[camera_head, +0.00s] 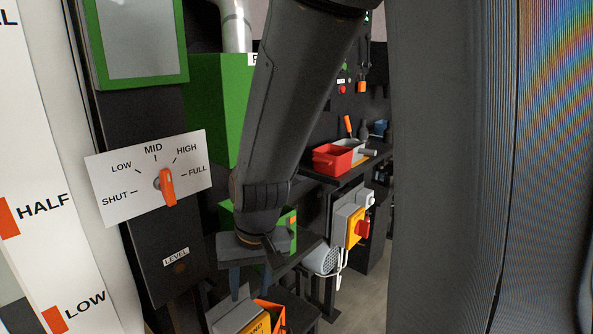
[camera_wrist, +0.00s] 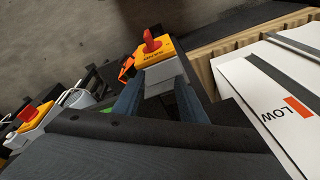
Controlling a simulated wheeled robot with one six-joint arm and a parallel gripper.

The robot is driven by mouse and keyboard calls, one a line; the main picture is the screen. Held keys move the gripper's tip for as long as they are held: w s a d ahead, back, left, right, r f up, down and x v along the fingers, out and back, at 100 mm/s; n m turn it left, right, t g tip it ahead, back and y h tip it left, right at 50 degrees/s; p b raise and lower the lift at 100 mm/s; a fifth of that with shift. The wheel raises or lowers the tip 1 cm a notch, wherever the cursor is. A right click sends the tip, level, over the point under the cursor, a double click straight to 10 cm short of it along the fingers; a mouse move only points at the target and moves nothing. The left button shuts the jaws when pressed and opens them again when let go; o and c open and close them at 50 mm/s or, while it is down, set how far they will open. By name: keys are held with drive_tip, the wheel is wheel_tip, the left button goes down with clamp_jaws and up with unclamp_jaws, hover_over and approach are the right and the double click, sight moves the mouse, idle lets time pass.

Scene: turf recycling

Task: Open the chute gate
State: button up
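A white dial plate (camera_head: 120,190) marked SHUT, LOW, MID, HIGH and FULL is on a dark panel at the left in the head view. An orange knob (camera_head: 167,188) sits at its middle, its long side nearly upright; which mark it points to is hard to tell. A gate itself cannot be made out. My gripper (camera_head: 250,280) hangs below and right of the dial, apart from it, pointing down. In the wrist view my gripper (camera_wrist: 158,100) has two blue-grey fingers spread with nothing held between them.
A yellow box with a red switch (camera_wrist: 154,47) lies beyond my fingers in the wrist view. A white panel marked LOW (camera_wrist: 270,100) is at the right there. A red bin (camera_head: 332,158) stands on a dark bench. Grey floor (camera_head: 352,300) shows beyond my arm.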

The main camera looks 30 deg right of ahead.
drive_tip(key=w+d+r+m+t+h, duration=0.1)
drive_tip(key=w+d+r+m+t, duration=0.15)
drive_tip(key=w, duration=0.35)
drive_tip(key=w+d+r+m+t+h, duration=0.1)
drive_tip(key=w+m+t, duration=0.1)
drive_tip(key=w+m, duration=0.35)
drive_tip(key=w+d+r+m+t+h, duration=0.1)
drive_tip(key=w+r+t, duration=0.15)
drive_tip(key=w, duration=0.55)
drive_tip(key=w+d+r+m+h+p, duration=0.2)
drive_tip(key=d+r+m+h, duration=0.4)
drive_tip(key=d+m+h, duration=0.5)
drive_tip(key=shift+y, duration=0.6)
drive_tip(key=x, duration=0.5)
drive_tip(key=p+x, duration=0.1)
drive_tip(key=x, duration=0.2)
drive_tip(key=shift+s+d+r, duration=0.25)
drive_tip(key=shift+d+r, duration=0.05)
drive_tip(key=shift+d, duration=0.05)
drive_tip(key=shift+c, duration=0.3)
clamp_jaws()
